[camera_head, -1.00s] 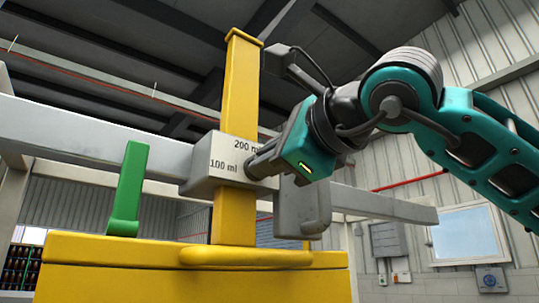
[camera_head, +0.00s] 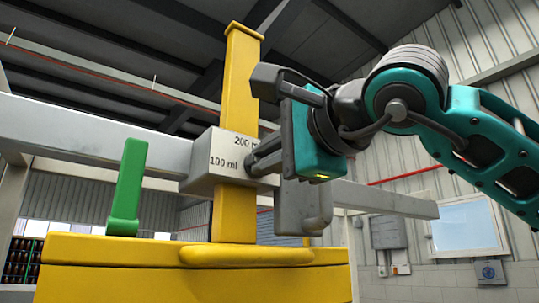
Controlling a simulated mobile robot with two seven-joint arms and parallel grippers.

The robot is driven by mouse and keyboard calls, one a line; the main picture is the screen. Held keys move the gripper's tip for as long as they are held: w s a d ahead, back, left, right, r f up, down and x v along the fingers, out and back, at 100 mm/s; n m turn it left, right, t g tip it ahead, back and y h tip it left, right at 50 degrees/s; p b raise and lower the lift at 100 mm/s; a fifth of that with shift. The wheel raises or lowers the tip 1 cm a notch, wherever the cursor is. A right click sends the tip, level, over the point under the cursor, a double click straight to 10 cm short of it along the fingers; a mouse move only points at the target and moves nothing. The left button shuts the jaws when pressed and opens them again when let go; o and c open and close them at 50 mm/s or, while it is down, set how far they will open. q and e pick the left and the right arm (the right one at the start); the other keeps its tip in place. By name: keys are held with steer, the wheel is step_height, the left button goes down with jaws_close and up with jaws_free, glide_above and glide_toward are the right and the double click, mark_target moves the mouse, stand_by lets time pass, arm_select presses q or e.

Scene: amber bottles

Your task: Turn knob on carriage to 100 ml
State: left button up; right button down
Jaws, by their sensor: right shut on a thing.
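The carriage (camera_head: 203,172) is a grey block on a grey horizontal beam, in front of a yellow upright post (camera_head: 240,80). Its face carries the labels "100 ml" at the left and "200 ml" at the top right. My right gripper (camera_head: 256,168) reaches in from the right and is shut at the carriage's face, just right of the labels. The knob is hidden behind its fingers, so I cannot see where it points. My left gripper is not in view.
A green lever (camera_head: 128,188) stands upright on the yellow machine body (camera_head: 190,279), left of the carriage. A grey bracket (camera_head: 300,207) hangs right of the carriage, below my right gripper. The grey beam (camera_head: 80,135) crosses the view. Dark bottles (camera_head: 22,262) stand far left.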

steer(key=c, duration=1.1)
jaws_free()
steer(key=shift+c, duration=0.2)
arm_select(q)
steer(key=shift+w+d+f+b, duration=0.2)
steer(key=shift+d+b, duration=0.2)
steer(key=shift+b, duration=0.4)
arm_select(e)
steer(key=v, duration=1.3)
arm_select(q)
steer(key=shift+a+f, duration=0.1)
